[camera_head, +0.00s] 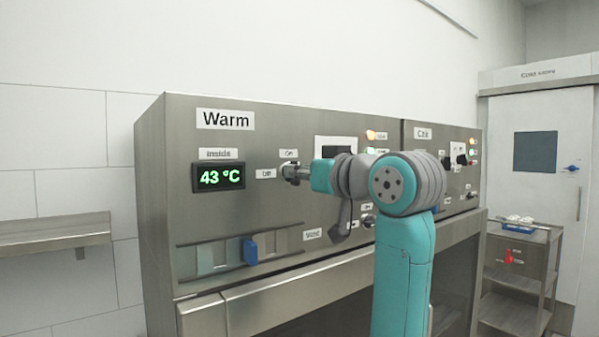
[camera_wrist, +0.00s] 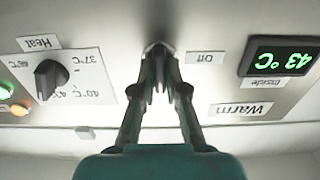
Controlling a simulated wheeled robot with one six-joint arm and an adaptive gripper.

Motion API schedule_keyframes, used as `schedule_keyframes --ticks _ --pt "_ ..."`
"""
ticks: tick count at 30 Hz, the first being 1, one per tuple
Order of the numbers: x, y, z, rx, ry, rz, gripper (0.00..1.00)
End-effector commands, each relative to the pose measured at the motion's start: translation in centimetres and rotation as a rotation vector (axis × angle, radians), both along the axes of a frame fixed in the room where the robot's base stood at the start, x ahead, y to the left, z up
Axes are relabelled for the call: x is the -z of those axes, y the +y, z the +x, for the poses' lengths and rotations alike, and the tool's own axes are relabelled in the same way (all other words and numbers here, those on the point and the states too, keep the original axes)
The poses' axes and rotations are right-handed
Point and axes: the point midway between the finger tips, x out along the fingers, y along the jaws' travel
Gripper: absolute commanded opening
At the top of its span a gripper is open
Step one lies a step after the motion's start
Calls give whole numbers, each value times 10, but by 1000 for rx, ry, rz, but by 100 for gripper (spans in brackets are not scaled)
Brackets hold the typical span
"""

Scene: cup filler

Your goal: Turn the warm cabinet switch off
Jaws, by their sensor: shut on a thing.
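The warm cabinet (camera_head: 260,130) is a steel unit with a "Warm" label and a green display (camera_head: 218,177) reading 43 °C. Its switch (camera_head: 287,169) sits right of the display, with an "On" label (camera_head: 289,153) above it and an "Off" label (camera_head: 266,173) to its left. My gripper (camera_head: 295,173) is at the switch, reaching in from the right. In the upside-down wrist view, my gripper's fingers (camera_wrist: 158,82) close on the switch (camera_wrist: 157,50), beside the "Off" label (camera_wrist: 206,58). The fingers hide much of the switch, so its exact setting is unclear.
A black "Heat" knob (camera_wrist: 51,79) and lit lamps (camera_wrist: 20,109) are beside the switch. Below are a dark lever (camera_head: 342,222) and a blue slider (camera_head: 250,252). The "Cold" panel (camera_head: 424,133) adjoins on the right. A steel trolley (camera_head: 515,270) and a shelf (camera_head: 55,228) flank the unit.

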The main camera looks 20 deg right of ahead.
Motion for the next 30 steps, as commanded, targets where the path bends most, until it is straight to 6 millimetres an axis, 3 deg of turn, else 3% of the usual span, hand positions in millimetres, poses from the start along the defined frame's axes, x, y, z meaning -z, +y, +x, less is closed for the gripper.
schedule_keyframes --ticks 11,30 --pt "0 1 0 0 -46 -142 0" --pt "1 3 -1 -1 -230 -704 0"
